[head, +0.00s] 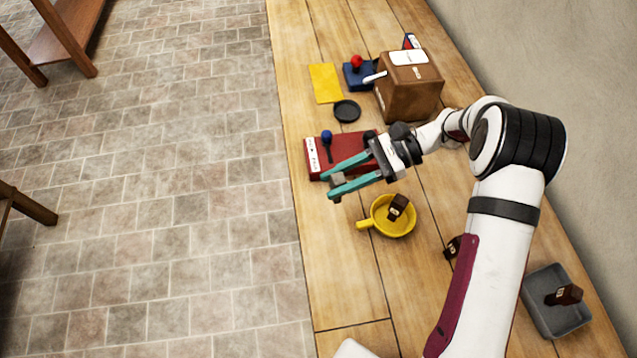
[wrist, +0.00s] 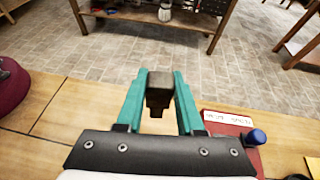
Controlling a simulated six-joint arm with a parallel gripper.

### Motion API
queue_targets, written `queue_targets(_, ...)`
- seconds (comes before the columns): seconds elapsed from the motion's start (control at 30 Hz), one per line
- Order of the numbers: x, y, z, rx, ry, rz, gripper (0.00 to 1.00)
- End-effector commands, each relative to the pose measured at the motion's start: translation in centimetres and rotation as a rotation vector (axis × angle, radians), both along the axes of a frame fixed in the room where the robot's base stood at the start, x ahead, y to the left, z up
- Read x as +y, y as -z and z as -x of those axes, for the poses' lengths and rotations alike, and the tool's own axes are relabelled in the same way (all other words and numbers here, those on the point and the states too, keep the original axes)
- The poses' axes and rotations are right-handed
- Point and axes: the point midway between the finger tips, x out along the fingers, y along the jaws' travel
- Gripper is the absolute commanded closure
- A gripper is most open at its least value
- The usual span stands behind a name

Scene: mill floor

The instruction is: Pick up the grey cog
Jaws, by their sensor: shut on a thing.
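My gripper (head: 335,182) is shut on a small dull grey piece, which I take to be the grey cog (head: 337,181). It is pinched between the teal fingertips, above the table's front edge. In the wrist view the cog (wrist: 160,88) shows between the fingers as a dark, blocky, stepped shape in shadow; no teeth can be made out. In the wrist view the fingers of my gripper (wrist: 160,97) lie against both its sides. It hangs clear of the wooden table (head: 340,285).
A red box (head: 345,165) with a blue knob lies beside and partly under my gripper. A yellow cup (head: 383,228) holds a dark brown block. A grey tray (head: 540,318), brown box (head: 425,98), black disc (head: 347,110) and yellow sheet (head: 325,83) stand around.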

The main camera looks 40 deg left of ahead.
Motion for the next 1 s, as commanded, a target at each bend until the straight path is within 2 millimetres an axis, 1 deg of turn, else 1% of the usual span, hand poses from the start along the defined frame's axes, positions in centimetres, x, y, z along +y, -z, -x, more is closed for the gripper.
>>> queue_targets(0.03,-1.1,-0.7,-0.5,-0.001,0.005,0.0,1.0)
queue_targets(0.1,-2.7,-1.7,-1.0,-0.001,0.004,0.0,1.0)
queue_targets(0.2,-4.7,-3.0,-1.7,-0.001,0.003,0.0,1.0)
queue_targets(0.33,-6.4,-4.0,-2.3,0.0,0.002,-0.001,1.0)
queue_targets(0.5,-7.0,-4.5,-2.5,0.001,0.0,0.001,1.0)
queue_targets(1.0,-7.0,-4.4,-2.5,0.001,-0.001,0.001,1.0)
